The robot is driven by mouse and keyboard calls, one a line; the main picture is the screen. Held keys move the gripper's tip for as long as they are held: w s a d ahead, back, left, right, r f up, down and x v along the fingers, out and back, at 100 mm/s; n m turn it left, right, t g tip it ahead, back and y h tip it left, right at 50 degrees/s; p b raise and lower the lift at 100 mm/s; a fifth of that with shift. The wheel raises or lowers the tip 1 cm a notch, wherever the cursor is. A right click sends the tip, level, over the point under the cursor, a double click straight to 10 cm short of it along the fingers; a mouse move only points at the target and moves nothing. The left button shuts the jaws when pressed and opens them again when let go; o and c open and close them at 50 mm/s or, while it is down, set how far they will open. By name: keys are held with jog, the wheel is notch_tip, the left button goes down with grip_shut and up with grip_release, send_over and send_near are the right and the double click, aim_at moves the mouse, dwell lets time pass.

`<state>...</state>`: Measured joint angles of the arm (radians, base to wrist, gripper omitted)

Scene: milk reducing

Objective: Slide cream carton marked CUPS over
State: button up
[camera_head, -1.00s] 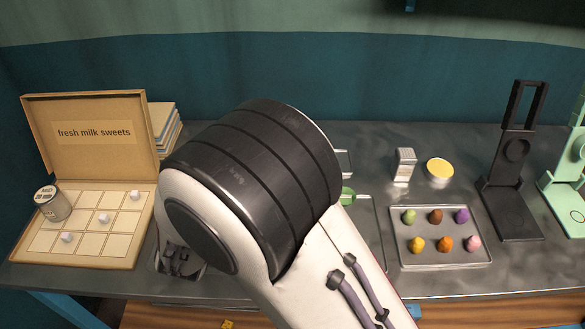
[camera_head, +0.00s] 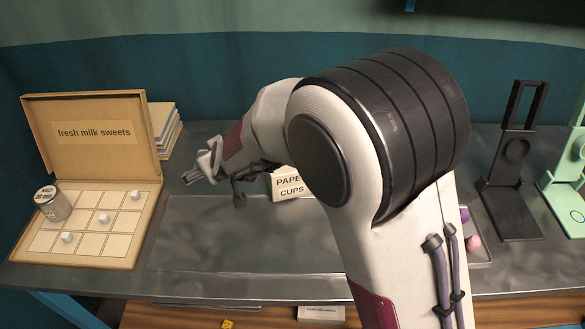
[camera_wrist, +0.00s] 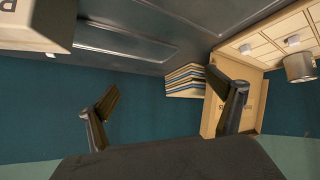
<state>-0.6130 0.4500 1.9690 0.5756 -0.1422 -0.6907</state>
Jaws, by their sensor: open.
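The cream carton (camera_head: 286,186) stands on the counter behind the empty tray, with "PAPE" and "CUPS" readable on its front. My arm hides its right part. Its corner also shows at the upper left of the wrist view (camera_wrist: 32,27). My gripper (camera_head: 196,170) is left of the carton, apart from it, pointing left. In the wrist view my gripper (camera_wrist: 165,85) has its two fingers spread wide with nothing between them.
A shallow metal tray (camera_head: 190,256) lies in front. An open "fresh milk sweets" box (camera_head: 95,132) with a labelled tin (camera_head: 54,204) stands left. Stacked flat boxes (camera_head: 166,130) are behind it. A black stand (camera_head: 512,190) is at right.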

aim_at(288, 180)
jog(key=d+r+m+g+h, duration=0.1)
jog(key=d, duration=0.5)
jog(key=d+r+m+g, duration=0.1)
jog(key=d, duration=0.5)
jog(key=d+m+g+h, duration=0.1)
jog(key=d+m+g, duration=0.1)
jog(key=d, duration=0.4)
jog(key=shift+s+r+h, duration=0.25)
jog(key=shift+r+h, duration=0.05)
jog(key=shift+r, duration=0.1)
jog(key=shift+d+f, duration=0.15)
jog(key=shift+f, duration=1.05)
jog(key=shift+d+f, duration=0.1)
jog(key=shift+f, duration=1.1)
jog(key=shift+f, duration=0.15)
jog(key=shift+x, duration=3.8)
jog(key=shift+s, duration=0.1)
jog(key=c, duration=1.1)
